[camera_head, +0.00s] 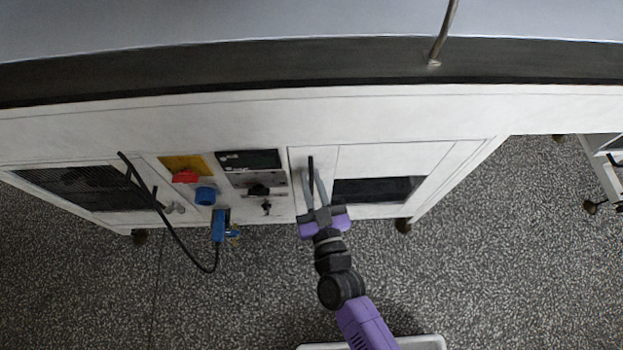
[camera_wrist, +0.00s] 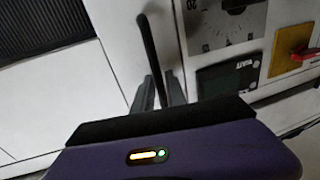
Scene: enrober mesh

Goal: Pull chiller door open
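The chiller door is taken to be the white panel (camera_head: 390,158) on the right of the machine's front; it looks closed. A thin black bar handle (camera_head: 310,163) stands upright near its left edge. My gripper (camera_head: 313,178) is in front of this edge with its two grey fingers apart, one on each side of the handle's lower part. In the wrist view, the handle (camera_wrist: 152,50) runs down between the fingertips (camera_wrist: 160,88). Contact between fingers and handle cannot be made out. The door also shows in the wrist view (camera_wrist: 75,90).
Left of the door are a control panel with a dark display (camera_head: 249,160), a red switch on yellow (camera_head: 186,175), a blue socket (camera_head: 205,195) and a blue plug (camera_head: 219,228) with a hanging black cable (camera_head: 190,240). Speckled floor (camera_head: 520,260) is clear in front.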

